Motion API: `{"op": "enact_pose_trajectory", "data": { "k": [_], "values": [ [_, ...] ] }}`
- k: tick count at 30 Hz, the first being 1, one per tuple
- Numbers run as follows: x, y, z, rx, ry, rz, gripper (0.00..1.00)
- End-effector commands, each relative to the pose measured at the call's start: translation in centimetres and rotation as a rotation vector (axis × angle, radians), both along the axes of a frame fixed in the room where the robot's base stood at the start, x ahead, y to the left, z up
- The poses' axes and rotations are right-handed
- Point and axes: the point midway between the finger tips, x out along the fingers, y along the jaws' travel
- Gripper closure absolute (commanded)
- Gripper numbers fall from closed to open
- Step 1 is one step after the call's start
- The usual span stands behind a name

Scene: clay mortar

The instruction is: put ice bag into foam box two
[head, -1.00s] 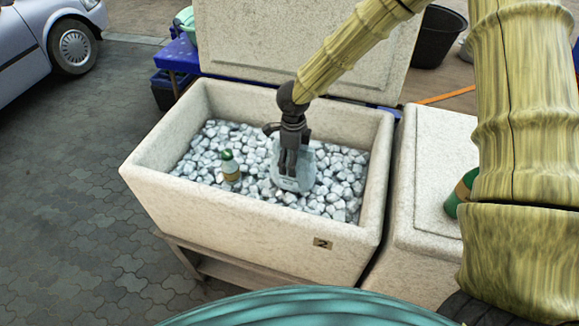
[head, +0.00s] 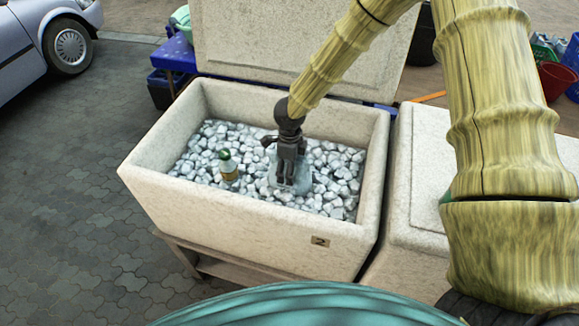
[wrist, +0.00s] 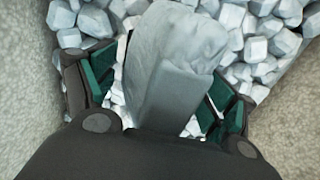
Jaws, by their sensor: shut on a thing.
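The foam box (head: 240,222) marked 2 stands open in the middle of the head view, filled with ice cubes (head: 325,188). My gripper (head: 286,182) is inside the box, low over the ice. It is shut on the pale grey-blue ice bag (head: 303,180), which is partly hidden behind the fingers. In the wrist view the ice bag (wrist: 170,75) is between the two dark fingers with green pads, with ice around and beneath it. I cannot tell whether the bag rests fully on the ice.
A bottle with a green cap (head: 229,168) stands in the ice left of my gripper. The box's lid (head: 290,50) is up behind it. A second, closed foam box (head: 420,205) adjoins on the right. A car (head: 45,35) is at the far left.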

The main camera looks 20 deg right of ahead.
Motion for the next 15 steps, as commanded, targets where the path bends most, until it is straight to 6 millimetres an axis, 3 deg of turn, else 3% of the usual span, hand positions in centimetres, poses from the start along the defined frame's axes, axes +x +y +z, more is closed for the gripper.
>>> {"op": "enact_pose_trajectory", "data": {
  "k": [1, 3, 15],
  "values": [
    [0.01, 0.01, -0.02, 0.0, 0.0, 0.0, 0.1],
    [0.01, 0.01, -0.01, 0.0, 0.0, 0.0, 0.0],
    [-0.01, -0.04, 0.11, 0.0, 0.0, 0.0, 0.0]
  ]
}}
